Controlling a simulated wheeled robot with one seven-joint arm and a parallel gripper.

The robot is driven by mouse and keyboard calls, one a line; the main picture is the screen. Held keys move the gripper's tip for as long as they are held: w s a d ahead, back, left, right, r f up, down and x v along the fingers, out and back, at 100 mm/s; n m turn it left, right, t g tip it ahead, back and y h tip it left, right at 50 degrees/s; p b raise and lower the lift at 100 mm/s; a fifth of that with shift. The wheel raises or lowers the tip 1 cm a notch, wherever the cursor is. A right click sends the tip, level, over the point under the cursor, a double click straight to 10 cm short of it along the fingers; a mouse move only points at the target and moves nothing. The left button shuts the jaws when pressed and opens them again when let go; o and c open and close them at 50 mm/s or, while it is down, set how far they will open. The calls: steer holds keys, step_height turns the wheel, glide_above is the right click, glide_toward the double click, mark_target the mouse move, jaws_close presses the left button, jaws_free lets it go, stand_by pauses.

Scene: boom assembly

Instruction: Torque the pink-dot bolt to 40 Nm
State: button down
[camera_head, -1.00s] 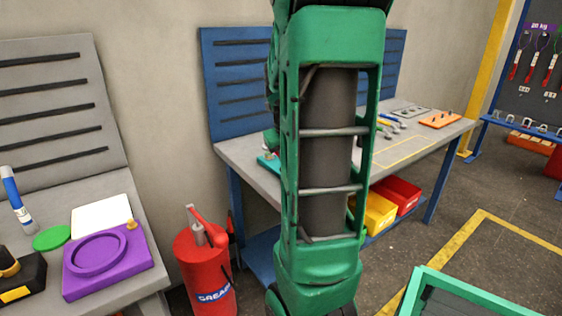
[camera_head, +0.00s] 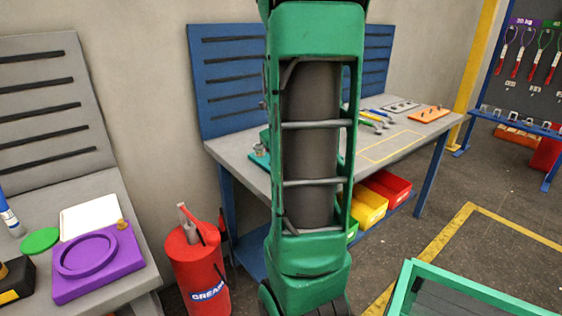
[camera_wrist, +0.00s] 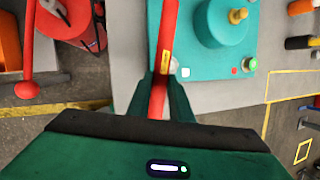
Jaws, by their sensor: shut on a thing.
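In the wrist view my gripper (camera_wrist: 161,86) is shut on a long red bar-like tool (camera_wrist: 168,32) with a small yellow label. The tool runs up out of the picture, so its far end is hidden. To its right, a teal fixture (camera_wrist: 185,38) lies on the grey bench. It carries a round teal block with a brass knob (camera_wrist: 238,15), a green button (camera_wrist: 249,63) and a small red square. In the head view the fixture (camera_head: 260,158) is mostly behind my arm, and my gripper is out of sight. I cannot make out a pink-dot bolt.
A blue workbench (camera_head: 233,148) stands behind my arm, with hand tools and an orange tray (camera_head: 428,114) on top. Left of it are a red grease drum (camera_head: 193,265) and a grey bench with a purple fixture (camera_head: 118,274). A green-framed top (camera_head: 405,290) is at lower right.

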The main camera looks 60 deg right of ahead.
steer(key=shift+f, duration=1.15)
stand_by(0.6)
stand_by(0.6)
steer(key=shift+w+a+m+g, duration=0.15)
steer(key=shift+w+a+m, duration=0.25)
steer(key=shift+a, duration=0.2)
steer(key=shift+w+a+m+g, duration=0.15)
steer(key=shift+w+a+m, duration=0.25)
steer(key=shift+a, duration=0.15)
steer(key=shift+a, duration=0.1)
steer(key=shift+w+a, duration=0.2)
steer(key=shift+w, duration=0.05)
steer(key=shift+s+d, duration=0.15)
steer(key=shift+s+d+n, duration=0.3)
steer(key=shift+s+d, duration=0.15)
steer(key=shift+d, duration=0.2)
